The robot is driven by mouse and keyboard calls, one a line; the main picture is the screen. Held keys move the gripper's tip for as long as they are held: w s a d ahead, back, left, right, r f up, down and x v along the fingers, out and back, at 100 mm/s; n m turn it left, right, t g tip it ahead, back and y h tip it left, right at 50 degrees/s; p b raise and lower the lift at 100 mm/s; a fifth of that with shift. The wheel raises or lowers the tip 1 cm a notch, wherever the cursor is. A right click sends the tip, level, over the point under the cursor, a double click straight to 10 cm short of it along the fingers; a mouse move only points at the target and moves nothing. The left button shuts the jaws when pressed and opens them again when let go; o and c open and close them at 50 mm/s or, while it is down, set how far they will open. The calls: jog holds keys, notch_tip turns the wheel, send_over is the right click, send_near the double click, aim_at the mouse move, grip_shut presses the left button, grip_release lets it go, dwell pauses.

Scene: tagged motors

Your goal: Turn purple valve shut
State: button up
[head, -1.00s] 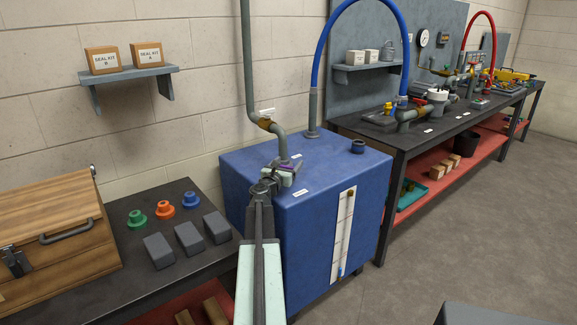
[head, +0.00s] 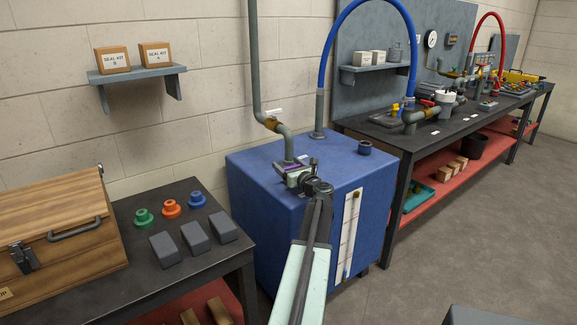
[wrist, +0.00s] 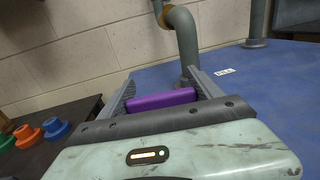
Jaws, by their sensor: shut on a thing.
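The purple valve handle (wrist: 162,99) lies between the two fingers of my gripper (wrist: 161,80) in the wrist view. My gripper is shut on this handle, with a finger at each end of the bar. The valve stem is hidden.
The grey pipe rises close beyond my gripper. A blue hose (head: 322,50) and a dark cap (head: 365,148) are on the tank. A dark table (head: 130,221) with grey blocks and coloured knobs stands left. A long workbench (head: 400,150) stands right.

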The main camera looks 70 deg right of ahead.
jog(key=shift+w+n+t+y, duration=0.25)
jog(key=shift+n+t+y, duration=0.5)
jog(key=shift+y, duration=0.25)
jog(key=shift+w+a, duration=0.1)
jog(key=shift+a, duration=0.05)
jog(key=o, duration=1.4)
jog(key=v, duration=0.7)
jog(key=shift+s+a, duration=0.15)
jog(key=shift+s, duration=0.2)
jog(key=shift+s, duration=0.1)
